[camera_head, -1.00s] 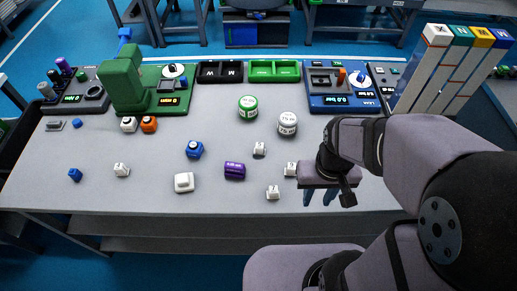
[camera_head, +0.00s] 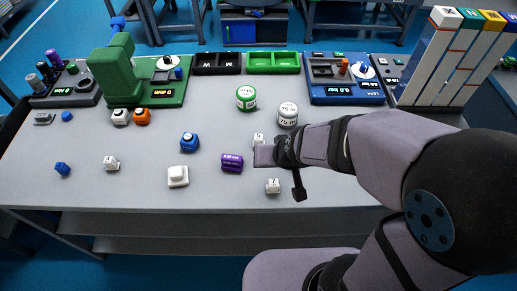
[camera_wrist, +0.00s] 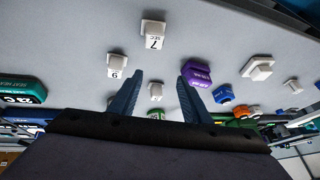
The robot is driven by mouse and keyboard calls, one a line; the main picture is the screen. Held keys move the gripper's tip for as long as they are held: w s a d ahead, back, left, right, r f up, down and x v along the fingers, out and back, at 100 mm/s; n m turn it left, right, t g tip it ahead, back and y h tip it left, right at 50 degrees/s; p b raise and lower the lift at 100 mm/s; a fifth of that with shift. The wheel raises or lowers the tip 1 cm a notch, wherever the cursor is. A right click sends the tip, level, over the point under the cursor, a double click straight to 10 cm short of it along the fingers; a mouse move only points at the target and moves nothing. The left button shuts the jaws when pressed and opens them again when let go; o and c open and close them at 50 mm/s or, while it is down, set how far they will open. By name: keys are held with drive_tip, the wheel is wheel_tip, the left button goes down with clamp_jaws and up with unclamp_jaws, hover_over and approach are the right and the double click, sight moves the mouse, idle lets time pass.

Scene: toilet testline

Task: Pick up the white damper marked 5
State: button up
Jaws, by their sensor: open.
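My gripper (camera_head: 265,156) hangs over the middle right of the grey table. In the wrist view its two fingers (camera_wrist: 160,80) are apart with nothing held. Beyond the gap between them a small white damper (camera_wrist: 156,90) stands on the table, its mark unreadable; it appears to be the white damper (camera_head: 258,139) just behind my gripper. A damper marked 7 (camera_wrist: 153,42) and one marked 6 or 9 (camera_wrist: 116,73) stand nearby. Another white damper (camera_head: 111,163) stands far left, also in the wrist view (camera_wrist: 293,86). I cannot read a 5 on any.
A white square button (camera_head: 178,177) and a blue knob (camera_head: 189,142) lie farther left. Green-and-white (camera_head: 246,98) and white (camera_head: 287,114) round weights stand behind. Trays and instruments line the back edge.

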sight(258, 138)
drive_tip(key=w+a+f+t+b, duration=0.1)
drive_tip(key=w+a+t+b, duration=0.1)
drive_tip(key=w+a+f+t+b, duration=0.1)
drive_tip(key=w+b, duration=0.1)
drive_tip(key=b, duration=0.1)
drive_tip(key=w+a+f+t+b, duration=0.1)
drive_tip(key=w+a+t+b, duration=0.1)
drive_tip(key=shift+w+a+f+m+t+h, duration=0.15)
drive_tip(key=shift+a+f+m+t+h, duration=0.15)
drive_tip(key=shift+f+m, duration=0.1)
drive_tip(key=shift+w+d+f+t+h+b, duration=0.1)
drive_tip(key=shift+w+t+h+b, duration=0.1)
drive_tip(key=shift+t+h+b, duration=0.45)
drive_tip(key=shift+d+m+b, duration=0.2)
drive_tip(key=shift+m+b, duration=0.1)
drive_tip(key=shift+b, duration=0.45)
drive_tip(key=shift+s+d+r+t+h+b, duration=0.15)
drive_tip(key=shift+d+r+t+h+b, duration=0.1)
drive_tip(key=shift+d+t+h+b, duration=0.6)
drive_tip(key=shift+a+p, duration=0.25)
drive_tip(key=shift+p, duration=0.2)
drive_tip(key=shift+w+d+f+m+p, duration=0.1)
drive_tip(key=shift+w+m+p, duration=0.2)
drive_tip(key=shift+w+p, duration=0.2)
drive_tip(key=shift+w+f+p, duration=0.3)
drive_tip(key=shift+w, duration=0.15)
